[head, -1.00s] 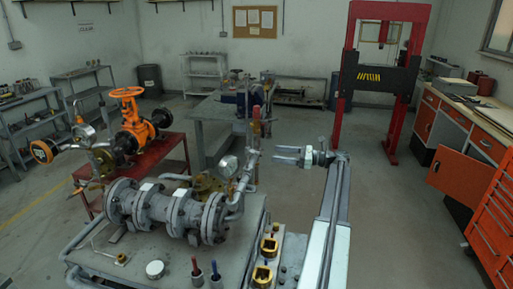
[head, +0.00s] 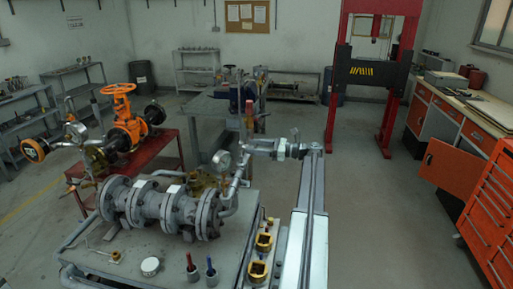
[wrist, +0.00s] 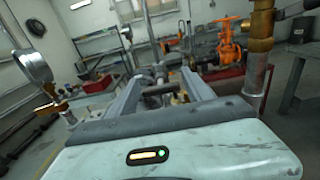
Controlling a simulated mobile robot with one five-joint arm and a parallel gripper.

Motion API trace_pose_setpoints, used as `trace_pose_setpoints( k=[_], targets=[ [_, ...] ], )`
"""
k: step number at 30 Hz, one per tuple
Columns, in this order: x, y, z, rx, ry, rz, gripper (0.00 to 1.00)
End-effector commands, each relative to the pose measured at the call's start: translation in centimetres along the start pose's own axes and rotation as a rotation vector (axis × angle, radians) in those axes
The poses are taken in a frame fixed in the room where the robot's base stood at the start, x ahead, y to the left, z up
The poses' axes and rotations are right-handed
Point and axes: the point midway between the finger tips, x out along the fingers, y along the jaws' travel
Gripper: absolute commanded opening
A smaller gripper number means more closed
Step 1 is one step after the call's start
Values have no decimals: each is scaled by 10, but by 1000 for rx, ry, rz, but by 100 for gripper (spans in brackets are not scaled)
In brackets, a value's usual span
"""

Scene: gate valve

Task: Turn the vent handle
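My gripper (head: 258,146) reaches left beside an upright pipe (head: 249,124) with a red and brass top, at the rear right of the flanged grey pipe assembly (head: 160,207). In the wrist view my gripper's two fingers (wrist: 158,92) are apart, with a grey fitting (wrist: 159,73) showing in the gap between them. I cannot tell whether the fingers touch it. The brass and grey upright pipe (wrist: 258,60) stands right of the right finger, and a pressure gauge (wrist: 34,70) is at left. I cannot tell for certain which part is the vent handle.
A red bench (head: 160,160) carries an orange handwheel valve (head: 121,95) behind the pipe assembly. Red and blue handled tools and brass fittings (head: 263,242) sit near my arm. Orange cabinets (head: 448,165) line the right; the floor between is clear.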

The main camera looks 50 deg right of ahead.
Motion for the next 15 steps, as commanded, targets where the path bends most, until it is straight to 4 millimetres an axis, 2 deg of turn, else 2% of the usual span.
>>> trace_pose_setpoints(
  k=[1, 3, 5, 6, 15],
  targets=[
    [0, 0, 0, 0, 0, 0, 41],
    [0, 0, 0, 0, 0, 0, 22],
    [0, 0, 0, 0, 0, 0, 6],
    [-7, -5, 0, 0, 0, -7, 7],
    [-4, -1, 0, -52, -1, -6, 7]
  ],
)
